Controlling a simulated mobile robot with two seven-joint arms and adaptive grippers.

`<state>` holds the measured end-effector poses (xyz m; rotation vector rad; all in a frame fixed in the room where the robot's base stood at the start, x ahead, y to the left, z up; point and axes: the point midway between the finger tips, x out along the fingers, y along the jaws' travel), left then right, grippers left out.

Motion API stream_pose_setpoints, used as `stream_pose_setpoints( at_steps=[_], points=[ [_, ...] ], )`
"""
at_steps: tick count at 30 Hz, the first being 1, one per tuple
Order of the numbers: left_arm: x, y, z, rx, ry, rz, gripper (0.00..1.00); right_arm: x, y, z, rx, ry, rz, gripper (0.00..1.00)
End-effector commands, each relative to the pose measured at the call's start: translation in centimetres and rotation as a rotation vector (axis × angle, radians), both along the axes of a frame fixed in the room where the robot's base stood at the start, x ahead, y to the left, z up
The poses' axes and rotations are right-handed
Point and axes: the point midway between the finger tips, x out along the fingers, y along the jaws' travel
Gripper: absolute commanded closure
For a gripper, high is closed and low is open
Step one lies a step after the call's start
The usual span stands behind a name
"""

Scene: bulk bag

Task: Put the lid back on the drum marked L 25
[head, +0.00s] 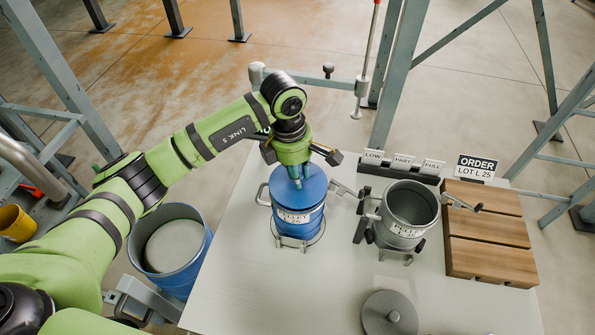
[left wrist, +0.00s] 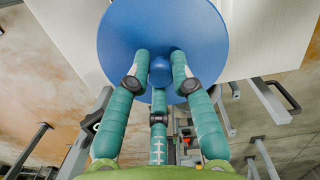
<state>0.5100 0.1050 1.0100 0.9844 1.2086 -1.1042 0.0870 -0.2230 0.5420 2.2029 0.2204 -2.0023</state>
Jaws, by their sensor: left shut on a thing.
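A blue drum (head: 293,232) stands upright on the pale table; its label is partly readable and seems to end in 25. A round blue lid (head: 303,187) is over the drum's mouth, roughly level; I cannot tell whether it rests on the rim or hovers just above it. My left gripper (head: 296,178) points down from above, its fingers shut on the lid's middle knob. In the left wrist view the fingers of this gripper (left wrist: 160,75) close round the knob of the blue lid (left wrist: 125,35). My right gripper is not in view.
An open grey drum (head: 411,205) stands to the right, with a grey lid (head: 389,313) lying nearer on the table. Beyond are wooden slats (head: 490,230), an order card (head: 476,167) and small LOW, PART, FULL signs. An open blue bin (head: 172,250) stands left of the table.

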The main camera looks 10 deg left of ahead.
Motion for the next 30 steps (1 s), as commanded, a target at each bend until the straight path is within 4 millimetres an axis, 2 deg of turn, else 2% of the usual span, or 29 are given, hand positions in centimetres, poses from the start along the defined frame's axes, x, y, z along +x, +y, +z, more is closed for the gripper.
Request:
stream_pose_setpoints(
  at_steps=[30],
  points=[
    [-0.01, 0.02, 0.0, 0.0, 0.0, 0.0, 1.0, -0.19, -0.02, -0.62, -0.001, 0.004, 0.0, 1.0]
  ],
)
